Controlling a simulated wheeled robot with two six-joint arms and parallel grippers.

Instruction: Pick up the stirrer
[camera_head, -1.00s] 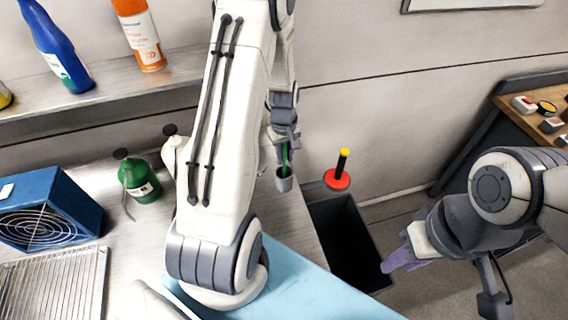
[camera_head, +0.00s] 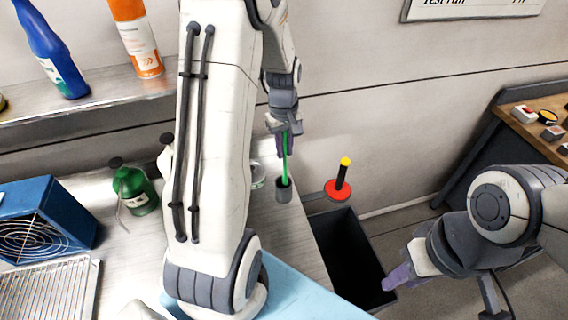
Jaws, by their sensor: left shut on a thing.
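The stirrer (camera_head: 285,170) is a thin green rod standing nearly upright. Its lower end is in a small grey cup (camera_head: 284,191) on the metal counter, and that end is hidden by the cup wall. My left gripper (camera_head: 284,145) comes down from above and is shut on the upper part of the stirrer, above the cup rim. My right gripper (camera_head: 396,279) is at the lower right, well away from the stirrer, pointing left; its fingers overlap, so its opening does not show.
A clear glass vessel (camera_head: 257,178) stands close left of the cup. A red disc with a black, yellow-tipped handle (camera_head: 340,185) is to the right, above a dark open bin (camera_head: 377,250). A green bottle (camera_head: 135,190) and blue fan box (camera_head: 45,218) are on the left.

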